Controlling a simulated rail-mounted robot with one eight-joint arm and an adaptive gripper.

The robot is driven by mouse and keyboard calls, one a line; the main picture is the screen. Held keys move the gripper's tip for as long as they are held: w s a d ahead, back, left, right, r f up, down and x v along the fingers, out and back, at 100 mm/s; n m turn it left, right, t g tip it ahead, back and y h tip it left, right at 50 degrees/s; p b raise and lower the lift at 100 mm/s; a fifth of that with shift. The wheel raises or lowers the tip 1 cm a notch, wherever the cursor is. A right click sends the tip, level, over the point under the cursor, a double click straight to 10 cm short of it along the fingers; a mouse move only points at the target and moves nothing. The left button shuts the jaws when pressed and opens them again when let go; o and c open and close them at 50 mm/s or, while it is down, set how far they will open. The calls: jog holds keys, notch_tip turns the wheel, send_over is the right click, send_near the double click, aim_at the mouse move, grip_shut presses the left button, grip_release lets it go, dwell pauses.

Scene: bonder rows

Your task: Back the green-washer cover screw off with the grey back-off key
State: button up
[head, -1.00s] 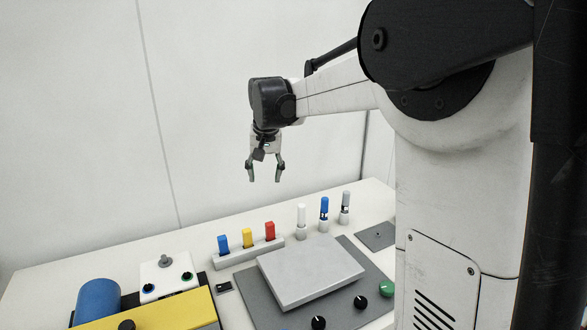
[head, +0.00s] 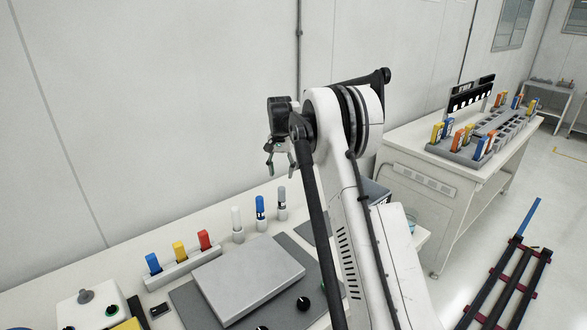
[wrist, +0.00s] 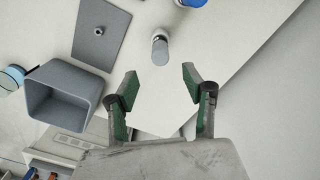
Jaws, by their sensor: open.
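The grey key (head: 281,205) stands upright in a small holder, right of the blue and white ones. A grey cylinder, seemingly this key (wrist: 160,48), shows end-on from above in the wrist view. My gripper (head: 280,172) is open and empty above the bench, near the keys. In the wrist view its spread fingertips (wrist: 160,76) have the grey cylinder beyond them, apart from it. Two black knobs (head: 303,303) show at the flat grey cover block (head: 248,277).
The white key (head: 237,223) and blue key (head: 260,210) stand close by. A rack (head: 180,268) holds blue, yellow and red pieces. A grey bin (wrist: 63,95) and a flat plate (wrist: 88,50) lie on the right. A second bench (head: 430,185) stands further right.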

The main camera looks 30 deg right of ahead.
aim_at(282, 187)
jog(key=shift+f+b, duration=2.05)
jog(key=shift+f, duration=4.85)
grip_shut()
jog(key=shift+r, duration=0.2)
jog(key=shift+r+p, duration=1)
jog(key=shift+r, duration=2.6)
